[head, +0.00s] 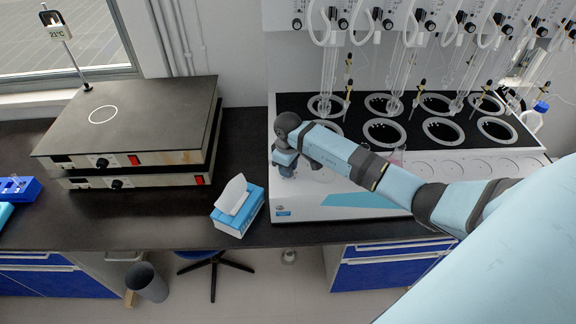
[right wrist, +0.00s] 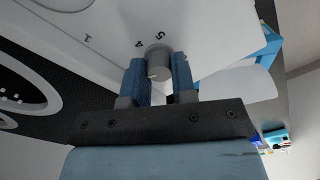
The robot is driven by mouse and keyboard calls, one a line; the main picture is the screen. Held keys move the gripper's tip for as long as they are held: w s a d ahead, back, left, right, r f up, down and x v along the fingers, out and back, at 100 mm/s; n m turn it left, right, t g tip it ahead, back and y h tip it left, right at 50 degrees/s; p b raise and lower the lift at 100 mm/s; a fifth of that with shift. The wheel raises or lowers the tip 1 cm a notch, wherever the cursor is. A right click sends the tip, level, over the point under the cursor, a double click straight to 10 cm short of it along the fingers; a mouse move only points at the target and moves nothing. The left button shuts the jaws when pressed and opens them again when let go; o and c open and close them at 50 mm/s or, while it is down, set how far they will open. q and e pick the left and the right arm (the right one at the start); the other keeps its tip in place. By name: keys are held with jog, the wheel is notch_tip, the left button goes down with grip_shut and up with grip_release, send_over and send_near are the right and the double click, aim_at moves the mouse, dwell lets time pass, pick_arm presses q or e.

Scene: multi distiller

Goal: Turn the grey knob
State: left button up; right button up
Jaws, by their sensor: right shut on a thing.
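The grey knob (right wrist: 158,62) shows in the right wrist view, on the white front panel of the distiller (head: 330,207), with printed numbers beside it. My right gripper (right wrist: 158,76) has its two blue fingers on either side of the knob and is shut on it. In the head view, my right arm reaches in from the right, and the right gripper (head: 286,168) is at the left end of the white machine. The knob is hidden there by the gripper and wrist. My left gripper is not in view.
A tissue box (head: 238,208) stands on the black bench just left of the machine. Two stacked hot plates (head: 130,130) stand farther left. Glass tubes (head: 402,75) hang above round openings on the machine's black top. Bare bench (head: 160,222) lies at the front left.

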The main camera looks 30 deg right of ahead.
jog(key=shift+r, duration=0.1)
dwell(0.4)
jog(key=o, duration=0.9)
